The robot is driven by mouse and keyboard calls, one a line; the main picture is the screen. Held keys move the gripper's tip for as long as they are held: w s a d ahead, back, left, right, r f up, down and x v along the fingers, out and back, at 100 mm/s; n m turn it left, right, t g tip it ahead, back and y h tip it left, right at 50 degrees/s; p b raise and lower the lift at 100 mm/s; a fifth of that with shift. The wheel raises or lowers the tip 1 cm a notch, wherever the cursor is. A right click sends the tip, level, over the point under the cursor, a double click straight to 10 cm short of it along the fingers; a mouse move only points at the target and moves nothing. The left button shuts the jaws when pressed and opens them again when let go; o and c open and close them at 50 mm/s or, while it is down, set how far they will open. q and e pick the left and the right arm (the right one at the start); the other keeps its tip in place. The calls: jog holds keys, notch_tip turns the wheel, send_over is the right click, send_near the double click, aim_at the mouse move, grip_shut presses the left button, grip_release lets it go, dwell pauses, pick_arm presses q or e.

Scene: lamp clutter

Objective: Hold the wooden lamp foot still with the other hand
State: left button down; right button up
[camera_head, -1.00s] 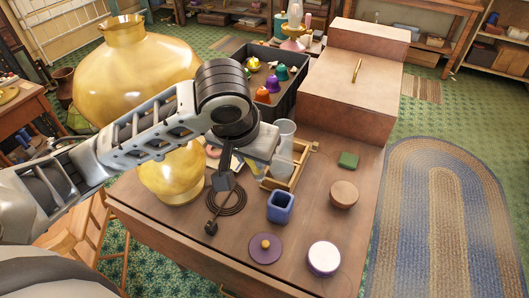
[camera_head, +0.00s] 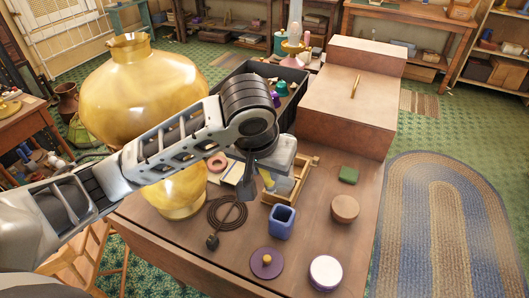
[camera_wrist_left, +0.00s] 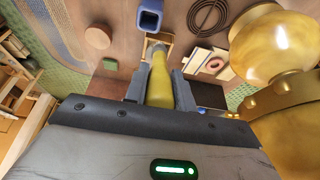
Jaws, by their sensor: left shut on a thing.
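A round wooden block (camera_head: 345,208), likely the lamp foot, stands on the right part of the table and also shows in the left wrist view (camera_wrist_left: 98,38). Nothing touches it. My left gripper (camera_wrist_left: 158,82) is shut on a yellow handle-like thing (camera_wrist_left: 160,80), whose far end points at the wooden tray. In the head view, the yellow thing (camera_head: 267,180) is mostly hidden by my gripper, left of and behind the block. My right gripper is not in view.
A blue square cup (camera_head: 281,222), a purple lid (camera_head: 266,263), a white-topped round tin (camera_head: 325,272) and a green block (camera_head: 348,175) surround the wooden block. A large brass lamp body (camera_head: 140,90) stands left, near my arm. A coiled dark cord (camera_head: 228,212) lies mid-table.

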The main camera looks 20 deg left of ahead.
pick_arm(q)
jog(key=w+d+f, duration=0.1)
jog(key=w+d, duration=0.4)
jog(key=d, duration=0.3)
jog(key=w+d+f, duration=0.2)
jog(key=w+d, duration=0.4)
jog(key=d, duration=0.3)
jog(key=shift+w+f, duration=0.15)
jog(key=shift+w, duration=0.1)
jog(key=shift+f, duration=2.75)
